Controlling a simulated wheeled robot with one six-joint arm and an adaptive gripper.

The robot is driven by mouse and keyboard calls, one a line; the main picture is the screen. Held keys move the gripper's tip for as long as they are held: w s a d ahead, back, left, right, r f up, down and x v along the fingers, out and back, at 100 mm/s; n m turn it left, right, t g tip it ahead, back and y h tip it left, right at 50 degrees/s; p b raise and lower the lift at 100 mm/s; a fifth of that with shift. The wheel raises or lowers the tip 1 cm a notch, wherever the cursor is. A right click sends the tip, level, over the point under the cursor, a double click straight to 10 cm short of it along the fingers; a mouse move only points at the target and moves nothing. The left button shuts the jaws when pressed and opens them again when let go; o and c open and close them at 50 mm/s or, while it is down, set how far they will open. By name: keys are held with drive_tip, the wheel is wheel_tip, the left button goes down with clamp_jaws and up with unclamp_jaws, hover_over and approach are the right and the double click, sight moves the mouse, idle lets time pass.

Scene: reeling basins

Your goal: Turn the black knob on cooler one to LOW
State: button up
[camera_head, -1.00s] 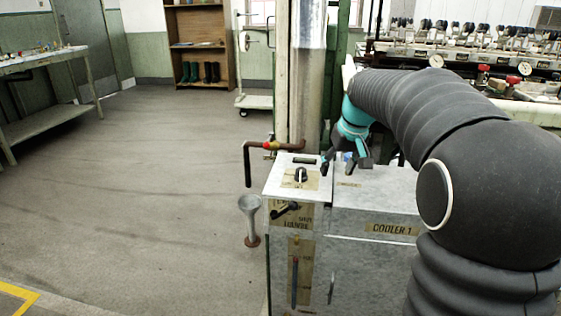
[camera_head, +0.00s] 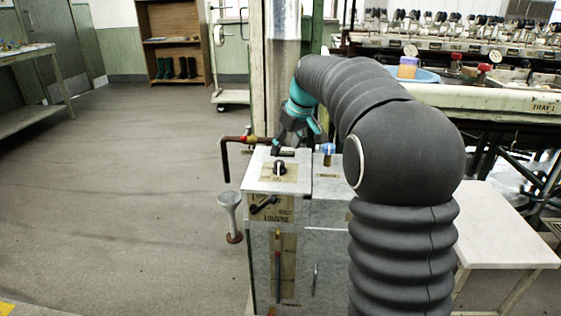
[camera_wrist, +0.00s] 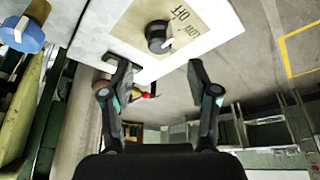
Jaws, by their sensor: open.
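Cooler one is the grey metal cabinet (camera_head: 333,212) below my arm. The black knob (camera_head: 280,167) with a white pointer mark stands on a tan label on its white top panel (camera_head: 255,181). The wrist view shows the knob (camera_wrist: 158,36) close up, with upside-down OFF and LOW lettering to its right. I cannot tell exactly which word the pointer meets. My gripper (camera_head: 298,142) is open and empty behind and slightly right of the knob. In the wrist view my fingers (camera_wrist: 158,74) are spread below the knob, apart from it.
A black lever (camera_head: 263,204) is on the cabinet's front. A blue-topped fitting (camera_head: 327,150) stands right of my gripper. A rusty pipe with a red valve (camera_head: 240,141) and a steel column (camera_head: 283,70) are close behind. A grey funnel (camera_head: 230,202) stands left. The left floor is clear.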

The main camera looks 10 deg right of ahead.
sight(280, 162)
drive_tip(key=shift+x, duration=3.1)
clamp_jaws()
